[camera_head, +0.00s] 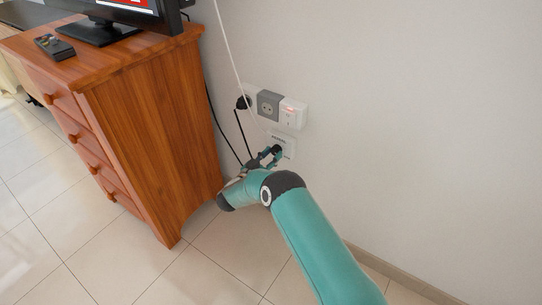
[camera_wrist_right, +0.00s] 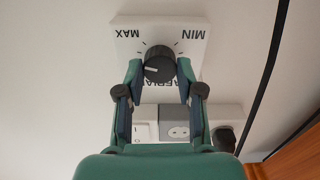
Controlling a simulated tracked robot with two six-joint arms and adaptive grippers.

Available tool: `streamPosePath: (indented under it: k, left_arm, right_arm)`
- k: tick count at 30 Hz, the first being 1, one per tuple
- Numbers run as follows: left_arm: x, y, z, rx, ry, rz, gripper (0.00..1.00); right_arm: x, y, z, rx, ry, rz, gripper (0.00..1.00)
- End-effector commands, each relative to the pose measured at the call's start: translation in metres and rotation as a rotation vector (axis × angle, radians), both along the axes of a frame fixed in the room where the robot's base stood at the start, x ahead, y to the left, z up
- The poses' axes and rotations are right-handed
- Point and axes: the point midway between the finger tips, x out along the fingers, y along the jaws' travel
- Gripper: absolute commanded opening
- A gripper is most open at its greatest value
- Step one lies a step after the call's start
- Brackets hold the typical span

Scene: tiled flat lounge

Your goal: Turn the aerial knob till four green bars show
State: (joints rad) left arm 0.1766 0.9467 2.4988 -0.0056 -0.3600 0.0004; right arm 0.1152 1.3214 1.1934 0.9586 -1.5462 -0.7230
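The aerial knob (camera_wrist_right: 159,65) is round and black with a white mark pointing left in the wrist view. It sits on a white wall plate (camera_wrist_right: 190,55) with MAX, MIN and AERIAL printed upside down in that view. In the head view the plate (camera_head: 289,142) is low on the wall, partly hidden by my right gripper (camera_head: 270,155). In the wrist view my right gripper (camera_wrist_right: 160,78) has one finger on each side of the knob, with narrow gaps. The television (camera_head: 150,14) shows a red and white picture, cut off at the top; no green bars are visible. My left gripper is out of view.
A wooden chest of drawers (camera_head: 150,120) stands left of my right arm, with a remote (camera_head: 54,46) on top. Sockets and a lit switch (camera_head: 293,112) are above the knob plate. A white cable (camera_head: 229,50) and dark cables hang nearby. The tiled floor is clear.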

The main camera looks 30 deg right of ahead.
Motion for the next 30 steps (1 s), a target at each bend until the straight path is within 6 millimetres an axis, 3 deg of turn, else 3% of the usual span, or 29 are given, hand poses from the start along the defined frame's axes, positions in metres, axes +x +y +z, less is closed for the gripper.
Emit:
streamPosePath:
  k: [1,3,14,30]
  left_arm:
    - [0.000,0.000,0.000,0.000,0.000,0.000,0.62]
    - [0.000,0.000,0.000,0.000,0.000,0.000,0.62]
    - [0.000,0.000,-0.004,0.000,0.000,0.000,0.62]
    - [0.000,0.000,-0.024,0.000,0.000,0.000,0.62]
  right_arm:
    - [0.000,0.000,0.000,0.000,0.000,0.001,0.12]
    - [0.000,0.000,0.000,0.000,0.000,0.001,0.02]
    - [0.000,0.001,-0.001,0.023,-0.056,0.002,0.02]
    - [0.000,0.000,-0.002,0.157,-0.379,0.002,0.02]
